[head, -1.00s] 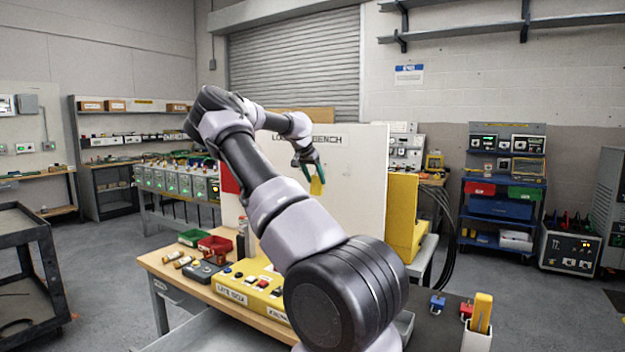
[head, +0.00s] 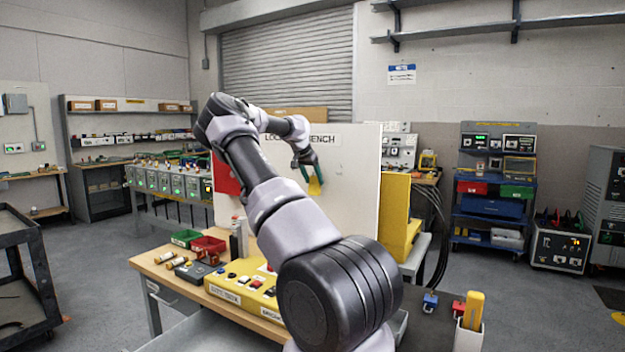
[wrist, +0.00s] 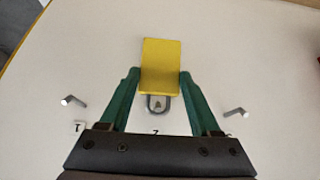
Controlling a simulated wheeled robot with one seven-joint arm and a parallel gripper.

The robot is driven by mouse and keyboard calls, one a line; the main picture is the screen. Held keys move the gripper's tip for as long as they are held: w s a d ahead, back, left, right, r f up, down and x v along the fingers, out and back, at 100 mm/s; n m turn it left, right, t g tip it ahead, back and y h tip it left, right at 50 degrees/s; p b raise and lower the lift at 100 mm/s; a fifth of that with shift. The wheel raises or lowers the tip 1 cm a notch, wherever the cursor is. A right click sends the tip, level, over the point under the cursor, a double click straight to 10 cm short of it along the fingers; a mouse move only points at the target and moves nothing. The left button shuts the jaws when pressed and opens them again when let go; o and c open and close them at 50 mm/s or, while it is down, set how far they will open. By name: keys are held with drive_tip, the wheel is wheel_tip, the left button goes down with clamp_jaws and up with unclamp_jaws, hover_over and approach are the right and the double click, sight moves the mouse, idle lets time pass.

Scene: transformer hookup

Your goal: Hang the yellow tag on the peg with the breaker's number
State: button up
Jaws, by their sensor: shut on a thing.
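The yellow tag (wrist: 161,66) is held between the green fingers of my gripper (wrist: 160,78), which is shut on it. A grey loop (wrist: 158,106) shows at the tag's lower edge in the wrist view. In the head view my gripper (head: 312,176) holds the tag (head: 314,187) in front of the white board (head: 350,190). A metal peg (wrist: 72,101) stands on the board left of the gripper, and another peg (wrist: 236,113) stands to the right. Small labels below are partly hidden or too blurred to read surely. I cannot tell whether the tag touches the board.
A yellow box (head: 240,287) with buttons sits on the wooden bench (head: 150,266) below the board. A white holder (head: 469,337) with a yellow item stands at the bench's right.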

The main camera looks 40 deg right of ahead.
drive_tip(key=shift+f, duration=0.1)
idle(0.3)
drive_tip(key=o, duration=1.4)
drive_tip(key=v, duration=1)
drive_tip(key=shift+s+a+r, duration=0.1)
drive_tip(key=shift+a+r, duration=0.1)
drive_tip(key=shift+r, duration=0.15)
